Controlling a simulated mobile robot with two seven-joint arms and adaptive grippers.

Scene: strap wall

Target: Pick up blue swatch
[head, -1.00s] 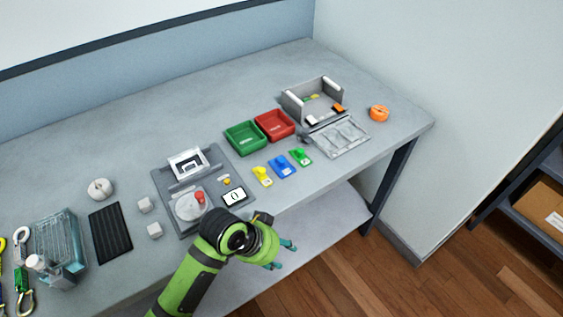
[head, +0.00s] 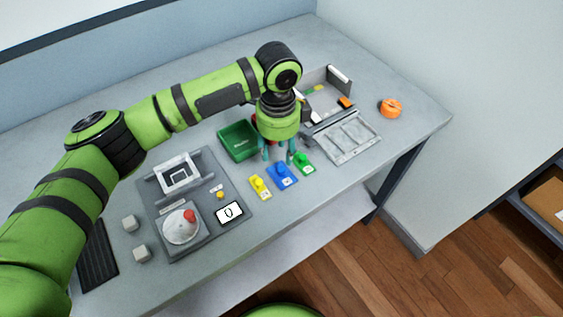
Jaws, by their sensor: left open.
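The blue swatch (head: 282,178) lies on the grey table with a small raised blue knob on top. It sits between the yellow swatch (head: 260,187) on its left and the green swatch (head: 304,163) on its right. My left gripper (head: 278,157) points down just behind and above the blue swatch, with its teal fingers apart and nothing between them. I cannot tell its exact height above the table. My right gripper is not in view.
A green tray (head: 238,142) stands behind the swatches; my gripper mostly hides the red tray. A grey open box (head: 342,84) and a divided grey panel (head: 348,138) are at the right. A device with a round dial (head: 182,227) and a display (head: 229,212) is at the left.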

